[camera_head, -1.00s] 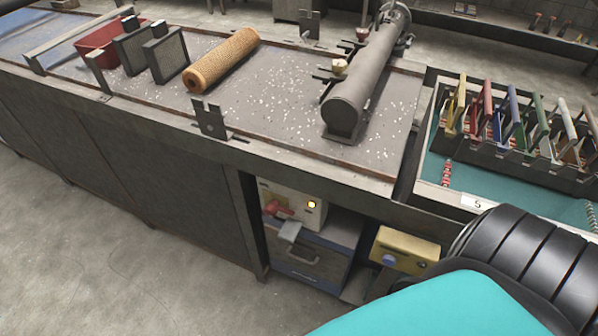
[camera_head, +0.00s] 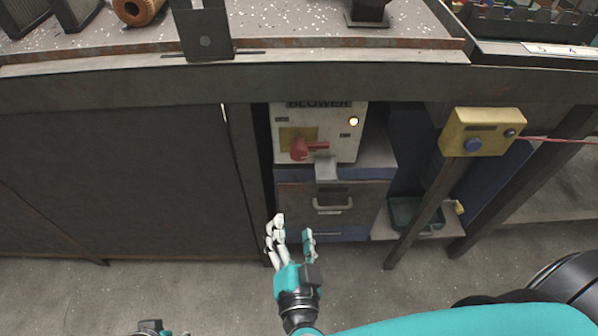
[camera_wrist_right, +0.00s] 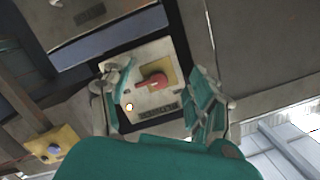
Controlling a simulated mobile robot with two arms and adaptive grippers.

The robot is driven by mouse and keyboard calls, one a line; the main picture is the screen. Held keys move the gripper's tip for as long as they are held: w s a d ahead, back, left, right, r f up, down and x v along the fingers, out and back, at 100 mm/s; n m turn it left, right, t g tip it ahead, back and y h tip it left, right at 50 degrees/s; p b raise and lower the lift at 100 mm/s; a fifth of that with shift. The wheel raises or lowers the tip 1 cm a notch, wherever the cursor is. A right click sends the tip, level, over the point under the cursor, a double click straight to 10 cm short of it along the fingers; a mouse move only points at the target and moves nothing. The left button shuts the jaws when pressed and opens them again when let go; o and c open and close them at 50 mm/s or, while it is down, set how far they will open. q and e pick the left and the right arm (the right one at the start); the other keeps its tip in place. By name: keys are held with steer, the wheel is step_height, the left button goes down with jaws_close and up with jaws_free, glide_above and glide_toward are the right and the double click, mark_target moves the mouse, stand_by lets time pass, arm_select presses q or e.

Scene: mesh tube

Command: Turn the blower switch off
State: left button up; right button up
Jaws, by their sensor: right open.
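The blower box (camera_head: 345,140) is a white panel marked BLOWER under the bench, with a lit yellow lamp (camera_head: 353,121). Its red switch handle (camera_head: 305,149) points sideways to the right across a yellow plate. My right gripper (camera_head: 292,229) is open and empty, below and in front of the box, apart from the handle. In the right wrist view the red handle (camera_wrist_right: 153,82) appears between the two spread fingers (camera_wrist_right: 160,75), farther off. A small part of my left arm end (camera_head: 152,329) shows at the bottom edge; its fingers are not clear.
A grey flap (camera_head: 326,169) hangs just below the handle. A drawer unit (camera_head: 333,200) is under the box. A yellow box with a blue button (camera_head: 480,132) stands on a post to the right. The bench edge (camera_head: 330,85) overhangs above.

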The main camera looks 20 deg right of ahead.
step_height(320, 180, up, 4)
steer(key=s+d+m+t+h, duration=0.1)
steer(key=m+h, duration=0.1)
steer(key=m, duration=0.1)
glide_toward(300, 158)
arm_select(q)
steer(key=shift+p+x, duration=0.8)
steer(key=shift+x, duration=0.35)
arm_select(e)
steer(key=shift+m, duration=0.4)
steer(key=x, duration=1.1)
steer(key=shift+w+r, duration=0.1)
arm_select(q)
steer(key=shift+s, duration=0.1)
arm_select(e)
steer(key=shift+c, duration=0.3)
arm_select(q)
steer(key=shift+f, duration=0.1)
arm_select(e)
steer(key=c, duration=1.1)
